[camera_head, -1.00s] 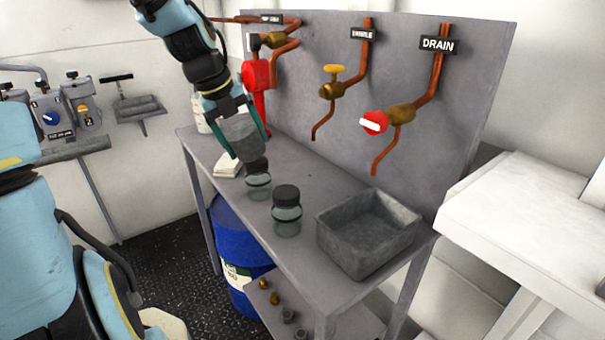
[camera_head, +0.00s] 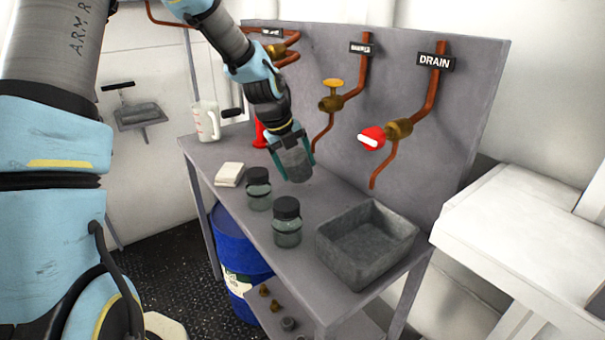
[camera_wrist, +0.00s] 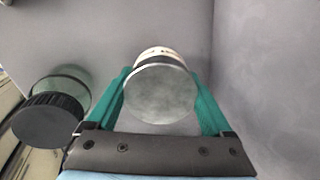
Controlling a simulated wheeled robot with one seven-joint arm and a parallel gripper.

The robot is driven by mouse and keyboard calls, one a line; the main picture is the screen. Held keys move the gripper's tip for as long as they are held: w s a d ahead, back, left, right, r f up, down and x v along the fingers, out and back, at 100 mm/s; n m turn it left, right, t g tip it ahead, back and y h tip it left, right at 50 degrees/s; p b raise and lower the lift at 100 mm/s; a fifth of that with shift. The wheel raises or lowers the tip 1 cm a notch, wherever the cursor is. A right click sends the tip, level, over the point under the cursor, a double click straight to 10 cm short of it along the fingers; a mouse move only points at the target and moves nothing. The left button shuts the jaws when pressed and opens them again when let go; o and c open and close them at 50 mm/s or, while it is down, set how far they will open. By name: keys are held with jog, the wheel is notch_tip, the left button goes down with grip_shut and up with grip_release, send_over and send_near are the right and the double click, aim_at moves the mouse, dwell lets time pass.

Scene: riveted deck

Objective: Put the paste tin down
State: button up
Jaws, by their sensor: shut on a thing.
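The paste tin (camera_head: 296,164) is a grey cylinder held between the green fingers of my gripper (camera_head: 294,168). In the wrist view the tin (camera_wrist: 160,92) shows its round grey end, with a pale band behind it, and a finger of my gripper (camera_wrist: 160,98) lies along each side. The tin is over the grey bench (camera_head: 330,188), between the jars and the back panel. I cannot tell whether its base touches the bench top.
Two dark-lidded glass jars (camera_head: 259,190) (camera_head: 287,224) stand in front of the tin. A grey stone-like basin (camera_head: 367,243) is at right. A white pad (camera_head: 229,174) and measuring jug (camera_head: 206,121) are at left. The panel (camera_head: 425,110) carries pipes and valves.

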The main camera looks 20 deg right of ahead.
aim_at(302, 175)
jog(key=shift+x, duration=1.05)
jog(key=shift+d+f+p, duration=0.15)
jog(key=shift+d+p, duration=0.15)
jog(key=shift+p, duration=0.3)
jog(key=shift+d+y+p, duration=0.15)
jog(key=shift+y+p, duration=0.5)
jog(key=shift+y, duration=0.15)
jog(key=shift+w+d+g+y+p, duration=0.1)
jog(key=shift+d+g+y+p, duration=0.15)
jog(key=shift+y+p, duration=0.95)
jog(key=shift+a+f+p, duration=0.1)
jog(key=shift+a+p, duration=0.05)
jog(key=shift+p, duration=0.15)
jog(key=shift+f, duration=0.7)
